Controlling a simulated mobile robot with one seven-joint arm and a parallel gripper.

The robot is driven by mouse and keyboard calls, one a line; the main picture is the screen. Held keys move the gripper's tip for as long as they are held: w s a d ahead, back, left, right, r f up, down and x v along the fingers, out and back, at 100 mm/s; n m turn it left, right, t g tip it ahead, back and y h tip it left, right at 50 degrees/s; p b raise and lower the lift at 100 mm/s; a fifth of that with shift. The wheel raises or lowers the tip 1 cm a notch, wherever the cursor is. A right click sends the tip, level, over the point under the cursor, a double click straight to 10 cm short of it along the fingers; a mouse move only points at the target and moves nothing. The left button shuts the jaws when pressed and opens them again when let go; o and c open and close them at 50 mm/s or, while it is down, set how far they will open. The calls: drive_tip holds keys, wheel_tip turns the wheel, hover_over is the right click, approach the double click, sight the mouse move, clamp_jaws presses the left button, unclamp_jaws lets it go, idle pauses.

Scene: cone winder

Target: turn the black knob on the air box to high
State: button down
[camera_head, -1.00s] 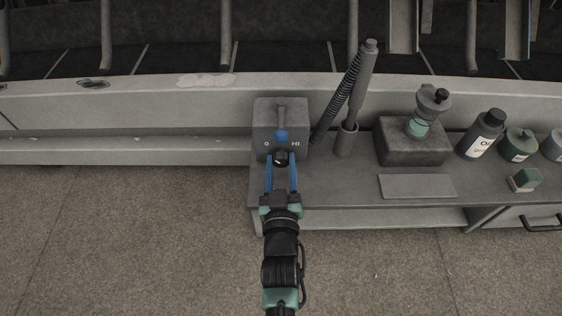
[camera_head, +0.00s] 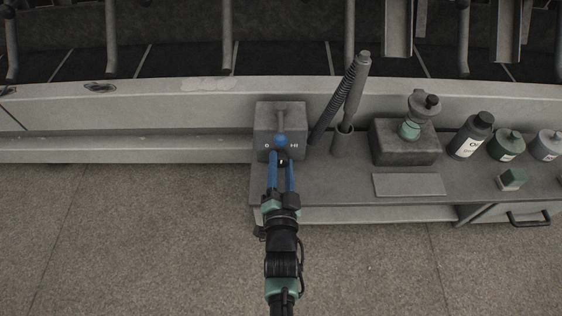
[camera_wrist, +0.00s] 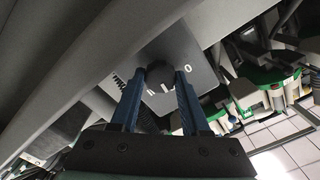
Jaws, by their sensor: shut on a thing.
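The grey air box (camera_head: 268,117) stands at the left end of the bench, with a "0" on the left of its front and "HI" on the right. The black knob (camera_wrist: 159,75) is on its face, and in the head view it is mostly hidden by my gripper (camera_head: 282,163). My gripper's blue fingers lie on either side of the knob, shut on it, also in the wrist view (camera_wrist: 158,88). There the "0" shows right of the knob, and a small white mark shows at its lower edge. The exact knob setting is hard to read.
Farther right are a dark block (camera_head: 405,147), bottles (camera_head: 470,138) and a flat plate (camera_head: 408,185).

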drive_tip(key=m, duration=0.4)
drive_tip(key=shift+m, duration=0.3)
drive_tip(key=shift+f+m, duration=0.1)
drive_tip(key=shift+m, duration=1.8)
drive_tip(key=shift+c, duration=1.9)
unclamp_jaws()
drive_tip(key=shift+s, duration=0.15)
drive_tip(key=shift+s+p, duration=0.3)
drive_tip(key=shift+p, duration=0.2)
drive_tip(key=s+p, duration=0.6)
drive_tip(key=s, duration=0.6)
